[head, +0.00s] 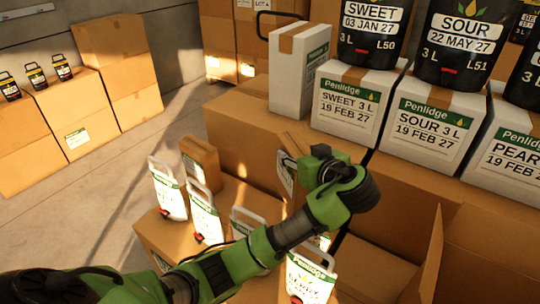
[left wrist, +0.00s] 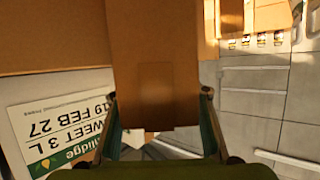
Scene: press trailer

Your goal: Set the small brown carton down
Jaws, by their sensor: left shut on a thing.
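My left gripper (head: 312,168) reaches in over the lower brown boxes, with its wrist hiding much of its front. In the left wrist view, the small brown carton (left wrist: 155,85) sits between the two fingers of the left gripper (left wrist: 158,112), which is shut on it. In the head view, a brown piece with a white label (head: 285,172) shows beside the gripper and seems to be this carton, mostly hidden. Whether its base touches anything is hidden. Another small brown carton (head: 200,163) stands upright on the lower box at the left. My right gripper is not in view.
White-labelled pouches (head: 167,190) with handles stand on the lower brown box (head: 160,232). White Penlidge cartons (head: 345,105) and black pouches (head: 465,45) line the higher boxes. An open brown box (head: 385,265) is at the lower right. Floor (head: 120,180) is clear at left.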

